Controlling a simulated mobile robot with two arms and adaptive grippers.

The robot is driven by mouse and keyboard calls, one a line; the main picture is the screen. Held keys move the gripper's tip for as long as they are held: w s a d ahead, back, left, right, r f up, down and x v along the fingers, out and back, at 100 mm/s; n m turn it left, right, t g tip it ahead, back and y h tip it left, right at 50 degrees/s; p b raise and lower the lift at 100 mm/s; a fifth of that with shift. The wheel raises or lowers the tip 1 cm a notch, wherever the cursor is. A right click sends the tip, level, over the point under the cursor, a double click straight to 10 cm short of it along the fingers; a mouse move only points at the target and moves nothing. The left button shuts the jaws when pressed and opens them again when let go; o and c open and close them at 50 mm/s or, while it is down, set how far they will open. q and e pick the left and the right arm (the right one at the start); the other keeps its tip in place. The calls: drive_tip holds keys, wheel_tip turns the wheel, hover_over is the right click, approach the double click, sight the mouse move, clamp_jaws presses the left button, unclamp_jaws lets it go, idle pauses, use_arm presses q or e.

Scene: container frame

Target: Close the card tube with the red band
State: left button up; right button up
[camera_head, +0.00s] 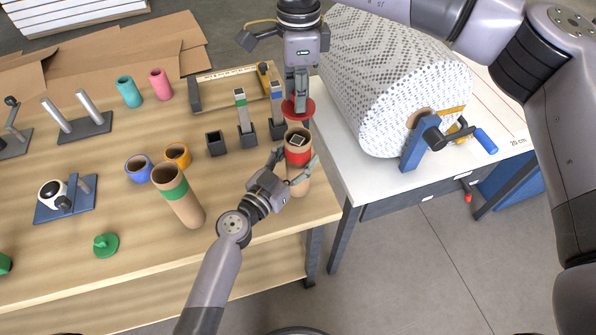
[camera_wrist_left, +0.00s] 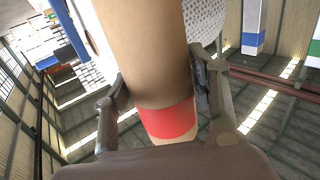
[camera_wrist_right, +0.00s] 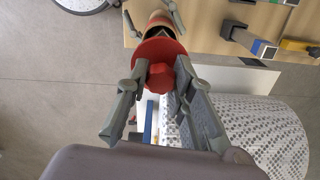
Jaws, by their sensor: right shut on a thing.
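The card tube with the red band (camera_head: 298,156) stands upright near the table's right end, its mouth open and a pale and dark item showing inside. My left gripper (camera_head: 294,168) has its fingers on either side of this tube; its red band (camera_wrist_left: 168,122) shows between them in the left wrist view. The fingers look spread, and I cannot see clearly whether they touch the card. My right gripper (camera_head: 298,100) is shut on the knob of a round red cap (camera_head: 290,109). The cap (camera_wrist_right: 160,55) is above and a little behind the tube, apart from it.
A green-banded tube (camera_head: 178,196) and a green cap (camera_head: 105,245) are on the table to the left. Dark holders (camera_head: 216,144) lie behind. A large patterned roll (camera_head: 390,80) is at the right.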

use_arm(q)
clamp_jaws()
use_arm(e)
drive_tip(key=shift+f, duration=2.5)
drive_tip(key=shift+f, duration=0.85)
drive_tip(key=shift+f, duration=0.65)
drive_tip(key=o, duration=0.8)
drive_tip(key=shift+o, duration=0.2)
wheel_tip(320, 180, up, 12)
